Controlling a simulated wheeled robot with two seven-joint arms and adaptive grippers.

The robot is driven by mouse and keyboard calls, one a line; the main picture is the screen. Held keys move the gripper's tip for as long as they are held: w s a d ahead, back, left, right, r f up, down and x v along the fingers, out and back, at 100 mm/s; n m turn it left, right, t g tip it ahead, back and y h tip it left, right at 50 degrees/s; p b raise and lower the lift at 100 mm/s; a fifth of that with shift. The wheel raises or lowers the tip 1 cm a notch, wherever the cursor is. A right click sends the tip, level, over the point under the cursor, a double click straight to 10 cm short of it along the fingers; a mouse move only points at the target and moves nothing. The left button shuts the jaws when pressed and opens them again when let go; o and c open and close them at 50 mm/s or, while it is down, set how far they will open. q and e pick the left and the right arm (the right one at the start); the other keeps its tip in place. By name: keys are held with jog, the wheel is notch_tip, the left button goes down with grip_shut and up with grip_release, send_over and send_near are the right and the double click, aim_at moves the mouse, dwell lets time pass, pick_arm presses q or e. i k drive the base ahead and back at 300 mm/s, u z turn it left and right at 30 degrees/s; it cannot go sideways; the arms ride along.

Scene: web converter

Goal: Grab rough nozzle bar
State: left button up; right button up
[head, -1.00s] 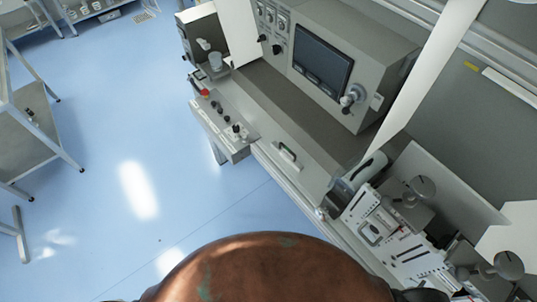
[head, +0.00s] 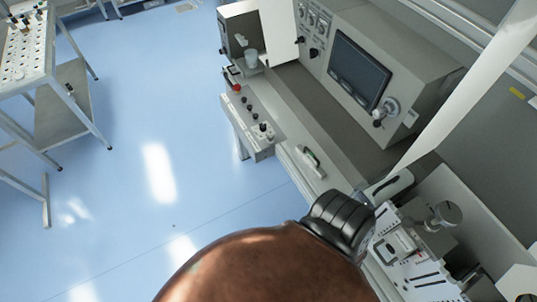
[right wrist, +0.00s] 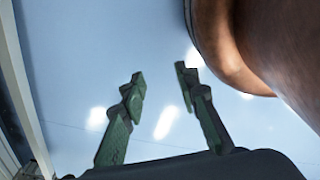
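I cannot make out a rough nozzle bar for certain in either view. In the right wrist view my right gripper (right wrist: 160,77) has its two green fingers apart, with nothing between them. Only blue floor shows behind the fingers, and a brown rounded part of my body fills the upper right. Neither gripper shows in the head view. A black ribbed part of my arm is at the lower middle there, in front of the machine's edge. My left gripper is not in view.
A grey machine with a screen (head: 360,68) stands at upper right. A control box (head: 252,122) with a red button juts from its front. A white perforated cart (head: 28,62) holding small bottles stands at far left. Blue floor (head: 130,200) between them is clear.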

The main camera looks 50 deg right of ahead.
aim_at(310, 160)
jog(key=u, duration=0.25)
jog(key=i, duration=1.55)
jog(key=z, duration=2.8)
